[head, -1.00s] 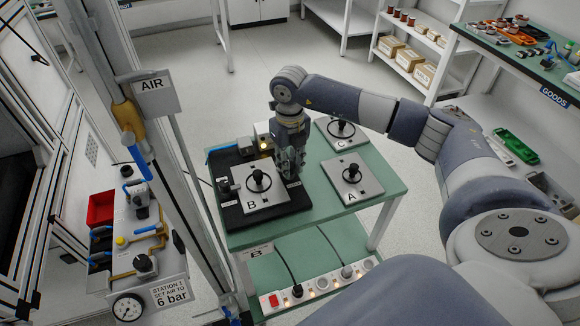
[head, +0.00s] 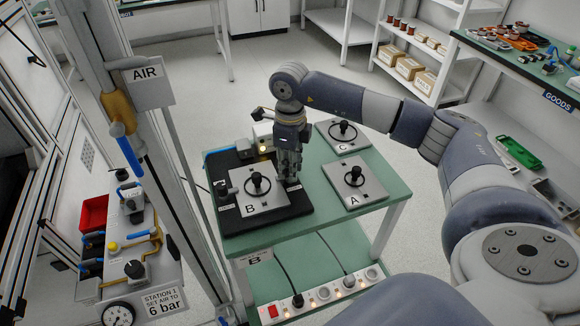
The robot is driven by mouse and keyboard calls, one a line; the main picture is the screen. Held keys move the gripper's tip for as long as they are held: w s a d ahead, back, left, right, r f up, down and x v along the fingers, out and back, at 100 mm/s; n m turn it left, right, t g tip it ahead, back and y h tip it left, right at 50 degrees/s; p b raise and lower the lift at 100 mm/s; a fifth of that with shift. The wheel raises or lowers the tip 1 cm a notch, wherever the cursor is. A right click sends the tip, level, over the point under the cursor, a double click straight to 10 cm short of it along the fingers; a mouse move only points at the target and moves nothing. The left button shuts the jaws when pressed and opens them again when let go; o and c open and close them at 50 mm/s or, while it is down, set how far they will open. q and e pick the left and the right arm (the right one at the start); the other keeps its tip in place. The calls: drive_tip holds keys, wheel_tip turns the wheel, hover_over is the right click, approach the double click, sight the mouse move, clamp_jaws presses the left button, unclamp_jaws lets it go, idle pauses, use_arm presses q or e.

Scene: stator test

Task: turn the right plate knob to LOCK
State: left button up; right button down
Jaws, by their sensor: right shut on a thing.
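Plate B (head: 271,204), a light metal plate with a dark handwheel (head: 257,184), lies on a black base (head: 297,208) on the green table. A dark left knob (head: 221,188) stands at the base's left edge. My right gripper (head: 289,176) points down at the base's right edge, beside plate B. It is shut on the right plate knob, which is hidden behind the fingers. The small label by the right knob (head: 294,187) is too small to read. My left gripper is not in view.
Plate A (head: 371,195) and plate C (head: 330,143) lie on the green table (head: 335,212) to the right. A small box with a lit lamp (head: 262,133) stands behind the base. An AIR post (head: 145,88) stands at the left.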

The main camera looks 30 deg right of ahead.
drive_tip(key=shift+w+r, duration=0.1)
idle(0.4)
drive_tip(key=c, duration=1.4)
unclamp_jaws()
drive_tip(key=shift+o, duration=0.2)
wheel_tip(320, 180, up, 12)
